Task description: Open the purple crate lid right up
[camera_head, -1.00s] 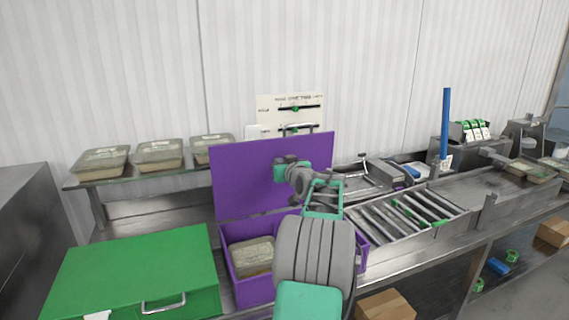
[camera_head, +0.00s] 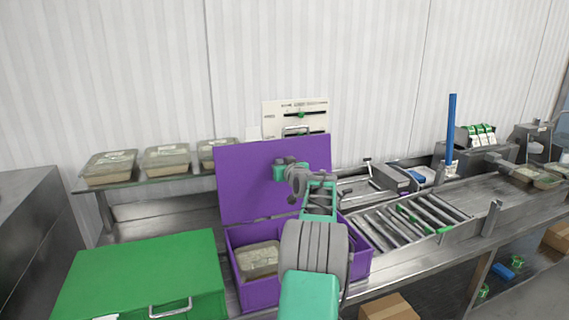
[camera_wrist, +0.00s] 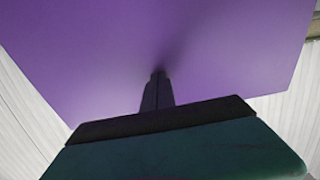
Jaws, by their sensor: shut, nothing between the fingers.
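The purple crate (camera_head: 262,292) stands open on the steel counter, with a clear rice tray (camera_head: 259,258) inside it at the left. My arm hides the crate's middle. The purple lid (camera_head: 243,183) stands up at the crate's back edge, near upright and leaning back a little. It fills most of the wrist view (camera_wrist: 150,40). My gripper (camera_wrist: 157,76) is shut and empty, its fingertips pointing at the inner face of the lid, touching it or very close.
A closed green crate (camera_head: 145,275) with a metal handle stands left of the purple one. A shelf behind holds three rice trays (camera_head: 166,158). A roller conveyor (camera_head: 410,222) lies to the right. A white slider panel (camera_head: 295,116) is on the wall behind the lid.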

